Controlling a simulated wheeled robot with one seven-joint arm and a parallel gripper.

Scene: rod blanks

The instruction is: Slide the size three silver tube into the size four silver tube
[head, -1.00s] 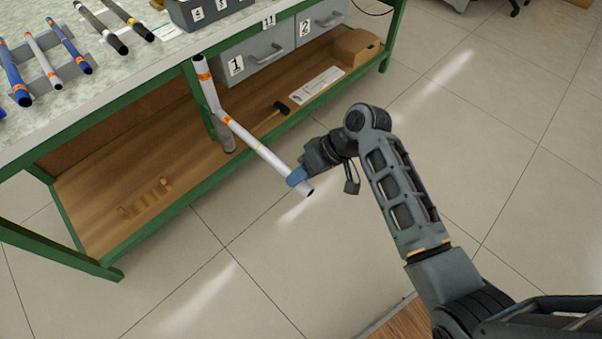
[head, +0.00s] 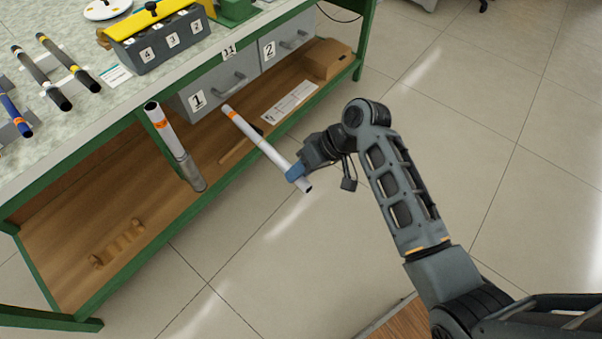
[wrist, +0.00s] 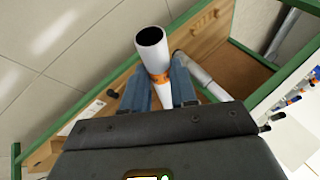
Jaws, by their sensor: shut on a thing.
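My gripper (head: 296,173) is shut on a silver-white tube (head: 262,143) near its near end. The tube points up and left, with an orange band near its far end. In the wrist view the held tube's open dark end (wrist: 151,38) and an orange band show between the blue fingers (wrist: 160,90). A second, thicker-looking silver-white tube (head: 166,131) with an orange band stands tilted in a grey holder (head: 192,173) at the bench front, its dark open end upward. The two tubes are apart. I cannot read sizes on either.
The green-framed bench has a wooden lower shelf (head: 75,245) and grey drawers marked 1 (head: 199,100) and 2 (head: 270,48). Several other tubes (head: 68,64) lie on racks on the bench top. A cardboard box (head: 327,58) sits on the shelf. Floor to the right is clear.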

